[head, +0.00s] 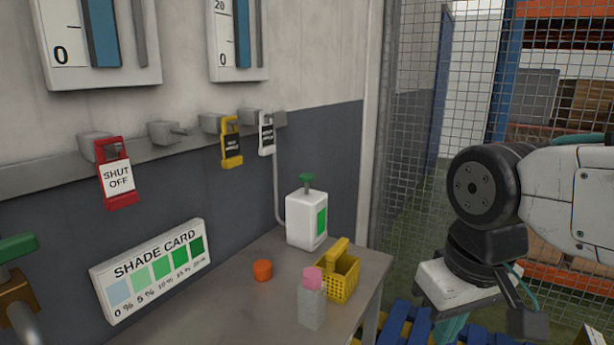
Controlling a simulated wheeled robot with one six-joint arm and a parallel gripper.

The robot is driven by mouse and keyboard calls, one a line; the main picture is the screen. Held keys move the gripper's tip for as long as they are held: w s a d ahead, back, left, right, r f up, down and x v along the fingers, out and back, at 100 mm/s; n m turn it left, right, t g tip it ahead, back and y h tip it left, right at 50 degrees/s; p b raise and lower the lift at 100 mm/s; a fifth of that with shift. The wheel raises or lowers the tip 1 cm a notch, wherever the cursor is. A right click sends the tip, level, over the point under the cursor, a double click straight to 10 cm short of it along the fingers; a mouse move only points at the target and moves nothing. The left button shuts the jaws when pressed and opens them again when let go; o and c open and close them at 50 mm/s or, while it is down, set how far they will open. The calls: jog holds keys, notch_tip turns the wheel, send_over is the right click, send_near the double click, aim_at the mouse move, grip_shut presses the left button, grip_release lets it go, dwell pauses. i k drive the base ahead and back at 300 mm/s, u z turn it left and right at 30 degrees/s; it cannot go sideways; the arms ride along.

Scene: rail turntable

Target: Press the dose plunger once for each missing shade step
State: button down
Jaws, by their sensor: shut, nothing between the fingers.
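A white dose dispenser (300,222) stands upright at the back of the grey bench, with a bright green window on its right-hand face. Its green plunger knob (307,179) stands up on a short stem on top. A white shade card (116,276) leans at the left against the wall, with several swatches from pale blue at 0 % through to dark green. My gripper (522,318) hangs at the lower right, off the bench and well to the right of the dispenser. It is shut and empty; its tips are partly unclear.
Red (122,201), yellow (231,162) and white tags hang on the wall rail. Wire mesh (415,130) rises behind my arm.

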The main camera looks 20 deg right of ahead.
aim_at(306, 178)
jog(key=u, duration=2.95)
jog(key=k, duration=1.55)
jog(key=z, duration=2.1)
jog(key=i, duration=0.9)
